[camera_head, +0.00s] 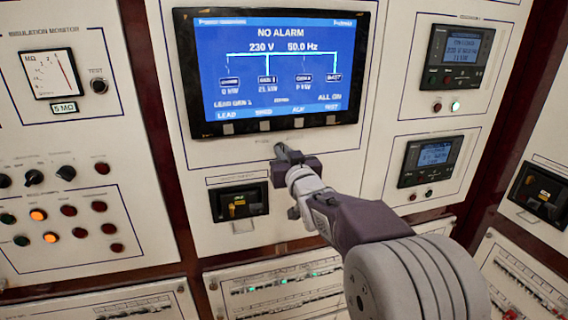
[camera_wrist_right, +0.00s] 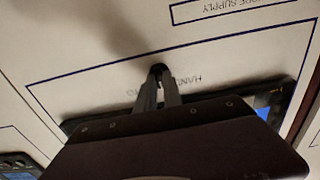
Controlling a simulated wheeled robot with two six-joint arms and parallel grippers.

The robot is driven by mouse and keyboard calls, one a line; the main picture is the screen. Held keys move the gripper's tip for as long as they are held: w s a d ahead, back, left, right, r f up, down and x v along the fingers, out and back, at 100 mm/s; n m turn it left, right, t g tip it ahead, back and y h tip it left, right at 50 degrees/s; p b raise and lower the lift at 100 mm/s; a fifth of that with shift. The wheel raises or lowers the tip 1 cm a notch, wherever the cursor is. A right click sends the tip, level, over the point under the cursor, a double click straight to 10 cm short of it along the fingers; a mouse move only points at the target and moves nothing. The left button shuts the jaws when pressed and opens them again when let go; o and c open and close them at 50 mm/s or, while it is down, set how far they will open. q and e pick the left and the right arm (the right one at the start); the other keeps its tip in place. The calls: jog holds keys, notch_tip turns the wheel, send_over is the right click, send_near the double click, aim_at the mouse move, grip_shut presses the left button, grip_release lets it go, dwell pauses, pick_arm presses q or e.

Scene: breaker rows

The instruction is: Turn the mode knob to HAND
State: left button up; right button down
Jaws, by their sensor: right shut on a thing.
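My right gripper (camera_head: 281,150) reaches in from the lower right to the pale panel just below the large screen. Its jaws are shut on the mode knob. In the right wrist view the two fingers (camera_wrist_right: 161,82) meet the panel close together, with the small dark knob (camera_wrist_right: 158,68) at their tips. Most of the knob is hidden by the fingers, so its pointer direction cannot be told. Upside-down lettering that seems to include HAND (camera_wrist_right: 185,80) is printed beside the fingers, partly covered. My left gripper is not in view.
The large screen (camera_head: 275,75) reads NO ALARM, just above the gripper. A black breaker (camera_head: 240,202) sits below left. Two small display units (camera_head: 458,57) (camera_head: 431,160) are to the right. Knobs and lamps (camera_head: 68,210) fill the left panel.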

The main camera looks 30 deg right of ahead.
jog(key=shift+a+n+b, duration=0.1)
jog(key=shift+n+b, duration=2.7)
jog(key=shift+n, duration=0.6)
jog(key=c, duration=1.5)
grip_release()
jog(key=shift+s, duration=0.1)
